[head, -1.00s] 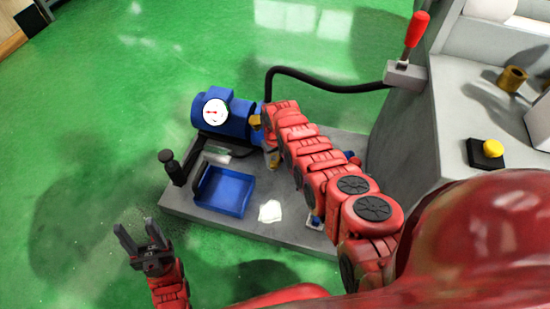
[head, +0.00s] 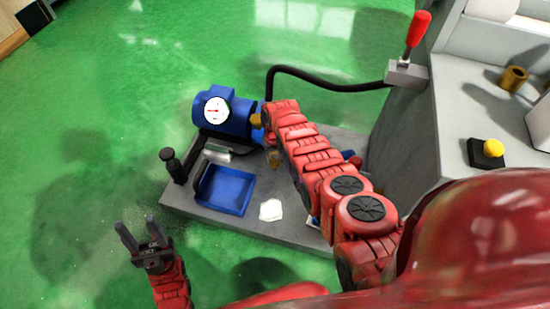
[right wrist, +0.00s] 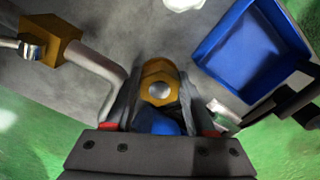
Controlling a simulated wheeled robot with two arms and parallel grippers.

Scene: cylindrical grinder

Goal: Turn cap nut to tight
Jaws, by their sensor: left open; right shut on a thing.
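The cap nut (right wrist: 160,83), a brass hexagon with a silvery domed middle, shows in the right wrist view between the two fingers of my right gripper (right wrist: 160,98). The fingers are shut on its sides. My left gripper (head: 137,222) is open and empty at the lower left of the head view, over the green floor and away from the machine.
A blue tray (head: 224,191), a white cloth (head: 271,210) and a dark upright post (head: 172,164) are on the grey base plate (head: 195,209). A black hose (head: 320,82) arches behind. In the right wrist view, a brass fitting (right wrist: 57,39) with a bent pipe lies left of the nut.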

